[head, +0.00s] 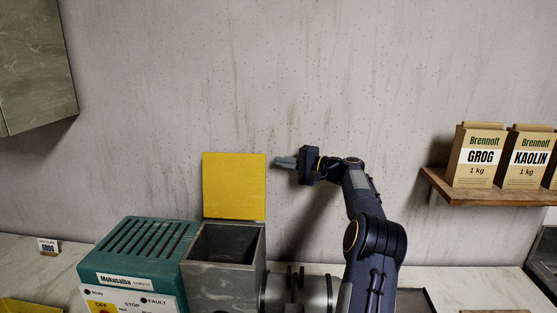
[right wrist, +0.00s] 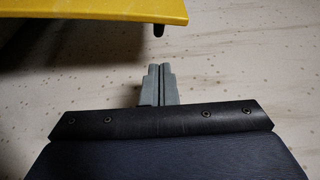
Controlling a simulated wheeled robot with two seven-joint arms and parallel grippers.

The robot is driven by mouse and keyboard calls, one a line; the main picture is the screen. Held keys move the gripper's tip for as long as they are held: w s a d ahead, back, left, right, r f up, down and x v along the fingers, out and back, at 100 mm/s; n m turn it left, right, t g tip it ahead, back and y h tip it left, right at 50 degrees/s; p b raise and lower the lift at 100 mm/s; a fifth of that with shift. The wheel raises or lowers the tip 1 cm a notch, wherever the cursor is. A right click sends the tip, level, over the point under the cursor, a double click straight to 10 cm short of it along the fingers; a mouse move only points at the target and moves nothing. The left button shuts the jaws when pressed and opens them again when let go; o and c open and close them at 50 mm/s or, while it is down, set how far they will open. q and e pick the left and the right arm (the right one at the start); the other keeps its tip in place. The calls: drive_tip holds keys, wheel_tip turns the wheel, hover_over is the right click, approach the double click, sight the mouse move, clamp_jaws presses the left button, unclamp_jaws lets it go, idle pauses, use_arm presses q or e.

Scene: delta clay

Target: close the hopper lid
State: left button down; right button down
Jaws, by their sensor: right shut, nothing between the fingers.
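The yellow hopper lid (head: 234,186) stands upright, open, at the back edge of the grey hopper (head: 223,276). The hopper's square mouth is uncovered and its inside is dark. My right gripper (head: 285,162) is shut and empty, just to the right of the lid's upper right edge, pointing left. In the right wrist view the shut fingers (right wrist: 158,84) are in front of the wall, and part of the yellow lid (right wrist: 90,18) shows at the upper left, apart from the fingertips. My left gripper is not in view.
A teal machine (head: 140,255) with a slotted top and control panel stands left of the hopper. A metal cylinder (head: 300,292) is at its right. A wooden shelf (head: 490,193) holds GROG (head: 475,157) and KAOLIN (head: 528,158) bags at the right. A green cabinet (head: 35,65) hangs at the upper left.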

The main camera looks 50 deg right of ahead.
sight(263, 158)
drive_tip(key=shift+p+x, duration=1.3)
drive_tip(key=shift+x, duration=2.4)
